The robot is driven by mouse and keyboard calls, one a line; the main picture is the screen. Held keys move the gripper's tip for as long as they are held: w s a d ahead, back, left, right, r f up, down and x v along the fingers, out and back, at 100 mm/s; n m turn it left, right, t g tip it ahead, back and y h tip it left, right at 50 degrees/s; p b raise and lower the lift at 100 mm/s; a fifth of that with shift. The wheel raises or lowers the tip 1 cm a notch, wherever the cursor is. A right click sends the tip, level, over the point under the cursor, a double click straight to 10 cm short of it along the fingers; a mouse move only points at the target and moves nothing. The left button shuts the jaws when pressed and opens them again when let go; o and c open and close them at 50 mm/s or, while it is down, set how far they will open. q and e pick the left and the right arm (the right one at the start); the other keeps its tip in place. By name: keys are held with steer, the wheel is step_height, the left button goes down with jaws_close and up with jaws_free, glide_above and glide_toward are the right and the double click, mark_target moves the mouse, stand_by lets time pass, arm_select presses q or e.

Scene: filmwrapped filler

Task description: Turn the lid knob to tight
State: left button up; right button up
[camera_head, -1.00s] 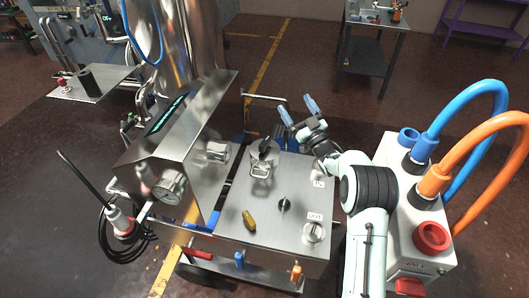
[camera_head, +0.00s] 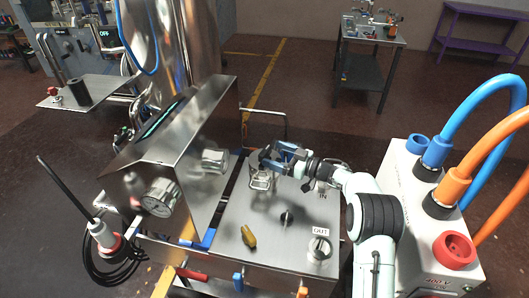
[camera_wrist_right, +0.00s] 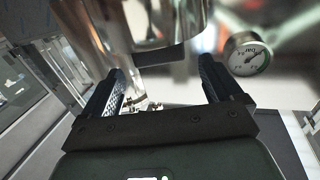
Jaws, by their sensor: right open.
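A metal lid fitting (camera_head: 259,181) with a bracket stands on the back part of the steel plate. Its dark knob (camera_head: 265,156) sits at the top, partly hidden by my right gripper. My right gripper (camera_head: 273,158) reaches in from the right, with its blue fingers open at the knob. I cannot tell whether they touch it. In the right wrist view the two dark fingers (camera_wrist_right: 160,78) stand apart, with shiny metal beyond them; the knob is not clear there. My left gripper is not in view.
The steel plate (camera_head: 265,264) also carries a small black knob (camera_head: 287,217), a yellowish handle (camera_head: 248,236) and the OUT fitting (camera_head: 319,247). A slanted steel panel (camera_head: 207,135) stands close on the left. A white box with thick hoses (camera_head: 410,190) stands on the right.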

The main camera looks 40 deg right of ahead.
mark_target(268, 151)
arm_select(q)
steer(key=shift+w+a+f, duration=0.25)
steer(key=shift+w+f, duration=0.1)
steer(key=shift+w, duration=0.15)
arm_select(e)
steer(key=shift+x, duration=2.35)
steer(key=c, duration=1)
steer(key=shift+o, duration=0.2)
